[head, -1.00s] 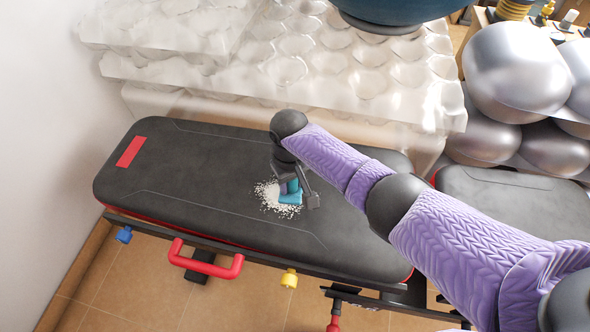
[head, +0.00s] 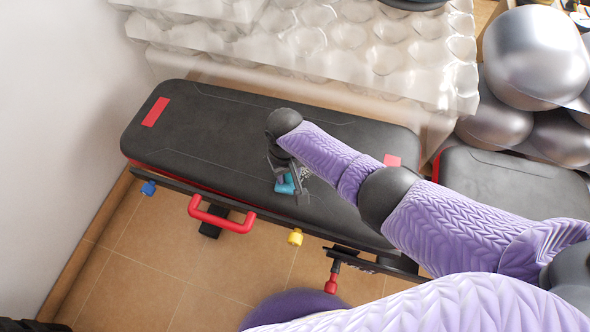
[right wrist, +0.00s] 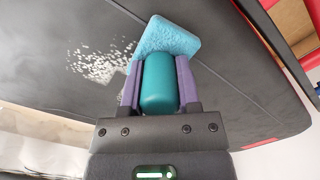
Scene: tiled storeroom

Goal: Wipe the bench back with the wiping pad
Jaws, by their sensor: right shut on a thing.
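The bench back (head: 220,125) is a long black padded board with red patches near its ends. It also fills much of the right wrist view (right wrist: 235,75). My right gripper (head: 287,180) is over its middle, shut on the teal handle of the wiping pad (head: 285,188). In the right wrist view the handle sits between the fingers, and the pad's light blue base (right wrist: 168,38) is against or just above the black surface; I cannot tell which. White grains (right wrist: 100,65) lie left of the pad there; in the head view the arm and gripper hide most of them. My left gripper is not in view.
A red handle (head: 222,222) and a yellow knob (head: 295,237) stick out along the bench's front. A stack of pale bumpy foam (head: 300,50) stands behind it. Silver balls (head: 537,55) and another black pad (head: 510,190) are at the right.

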